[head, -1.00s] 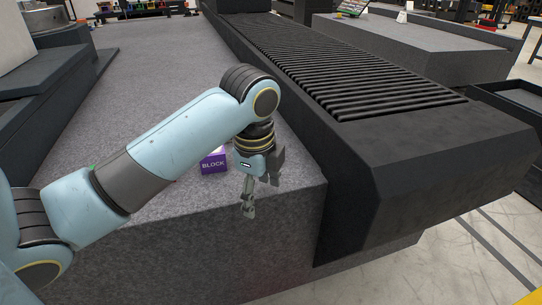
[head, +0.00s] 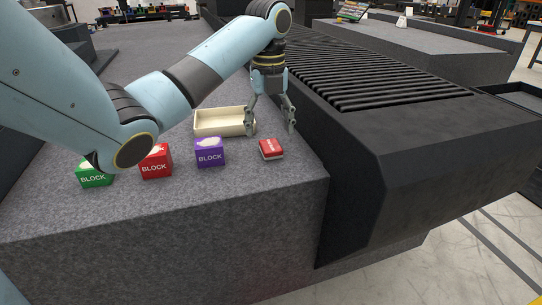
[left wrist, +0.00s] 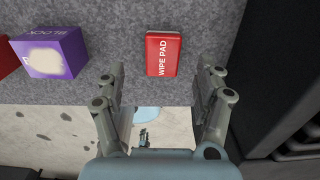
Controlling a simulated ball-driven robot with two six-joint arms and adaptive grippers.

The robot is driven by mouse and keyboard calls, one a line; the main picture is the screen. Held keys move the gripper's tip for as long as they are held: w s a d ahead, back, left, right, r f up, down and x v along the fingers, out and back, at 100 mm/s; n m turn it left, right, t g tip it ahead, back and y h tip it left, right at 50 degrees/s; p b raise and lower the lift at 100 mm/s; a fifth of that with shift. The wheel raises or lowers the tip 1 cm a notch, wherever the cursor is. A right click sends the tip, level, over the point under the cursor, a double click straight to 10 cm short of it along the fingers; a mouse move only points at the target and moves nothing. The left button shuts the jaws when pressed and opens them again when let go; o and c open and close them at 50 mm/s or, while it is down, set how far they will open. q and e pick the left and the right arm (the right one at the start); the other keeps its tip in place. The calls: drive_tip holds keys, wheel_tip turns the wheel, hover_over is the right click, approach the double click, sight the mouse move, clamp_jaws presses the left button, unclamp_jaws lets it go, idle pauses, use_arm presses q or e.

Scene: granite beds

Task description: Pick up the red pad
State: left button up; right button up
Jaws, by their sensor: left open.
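The red pad (head: 271,149) lies flat on the granite bed near its front right corner in the head view. In the left wrist view the red pad (left wrist: 164,54) is lettered "WIPE PAD" and sits ahead of and between the two fingers. My left gripper (head: 272,133) is open and empty, its fingers pointing down, behind the pad in the head view. The left gripper's fingers (left wrist: 162,92) are spread apart in the left wrist view and do not touch the pad. My right gripper is in neither view.
A purple block (head: 209,153) stands left of the pad, then a red block (head: 156,162) and a green block (head: 95,177). A cream tray (head: 215,130) lies behind the purple block. A dark ribbed rail cover (head: 390,90) rises along the bed's right side.

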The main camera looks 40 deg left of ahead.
sight(271, 145)
use_arm(q)
drive_tip(key=shift+f, duration=0.45)
drive_tip(key=f, duration=0.1)
drive_tip(key=f+b, duration=0.1)
drive_tip(key=shift+d+f, duration=0.2)
drive_tip(key=shift+f, duration=0.2)
drive_tip(key=shift+f+b, duration=0.4)
drive_tip(key=shift+f, duration=0.3)
drive_tip(key=shift+r, duration=0.1)
drive_tip(key=c, duration=1)
drive_tip(key=shift+w+r, duration=0.1)
drive_tip(key=shift+r, duration=0.2)
wheel_tip(271, 145, up, 9)
drive_tip(key=p, duration=0.5)
drive_tip(key=shift+r, duration=0.2)
drive_tip(key=o, duration=0.4)
drive_tip(key=shift+c, duration=0.2)
drive_tip(key=c, duration=0.5)
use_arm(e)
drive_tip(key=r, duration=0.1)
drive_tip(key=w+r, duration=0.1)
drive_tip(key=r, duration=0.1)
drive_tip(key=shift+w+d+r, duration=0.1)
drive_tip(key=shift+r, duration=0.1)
